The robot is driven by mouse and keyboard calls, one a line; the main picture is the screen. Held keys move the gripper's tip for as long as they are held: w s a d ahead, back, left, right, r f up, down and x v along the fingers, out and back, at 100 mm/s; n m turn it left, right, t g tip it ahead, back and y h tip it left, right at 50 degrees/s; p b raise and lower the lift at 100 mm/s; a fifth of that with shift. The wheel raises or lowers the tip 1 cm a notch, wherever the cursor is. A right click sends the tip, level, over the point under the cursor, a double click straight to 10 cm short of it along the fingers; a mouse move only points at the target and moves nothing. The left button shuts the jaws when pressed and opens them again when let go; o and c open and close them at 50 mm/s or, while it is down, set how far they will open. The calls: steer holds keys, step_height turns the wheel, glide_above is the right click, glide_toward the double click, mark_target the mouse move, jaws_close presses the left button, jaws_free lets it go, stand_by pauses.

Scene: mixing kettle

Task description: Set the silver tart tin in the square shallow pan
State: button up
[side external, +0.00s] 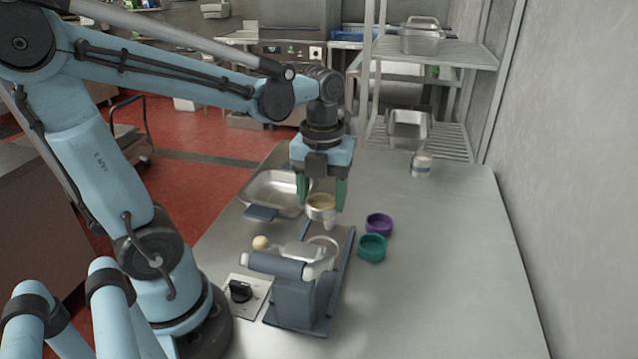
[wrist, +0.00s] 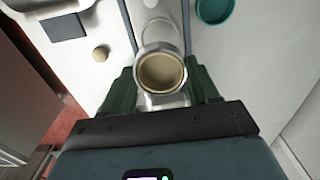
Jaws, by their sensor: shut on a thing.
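My gripper (side external: 321,197) has green fingers and is shut on the silver tart tin (side external: 321,211), a small round tin with a beige inside. The tin sits between the fingertips, roughly upright, behind the mixing machine. In the wrist view the tin (wrist: 161,73) lies between both fingers of my gripper (wrist: 162,80). The square shallow pan (side external: 262,187) is silver and stands on the counter just left of my gripper. Its inside looks empty where visible, and its right side is partly hidden by a finger.
The blue-grey mixing machine (side external: 300,300) stands in front of my gripper, with a beige ball (side external: 260,242) beside it. A purple bowl (side external: 379,224) and a teal bowl (side external: 372,247) sit to the right. The right counter is clear.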

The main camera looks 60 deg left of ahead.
steer(key=shift+w+a+r, duration=0.1)
steer(key=shift+a+r, duration=0.05)
steer(key=shift+a, duration=0.1)
steer(key=a+f+n, duration=0.2)
steer(key=a+n, duration=0.1)
steer(key=a, duration=0.8)
steer(key=a+f+n, duration=0.2)
steer(key=a+n, duration=0.1)
steer(key=a, duration=0.7)
steer(key=shift+w+f, duration=0.2)
steer(key=shift+f, duration=2.7)
steer(key=shift+f, duration=0.7)
steer(key=o, duration=1.1)
steer(key=shift+o, duration=0.6)
steer(key=shift+r, duration=0.1)
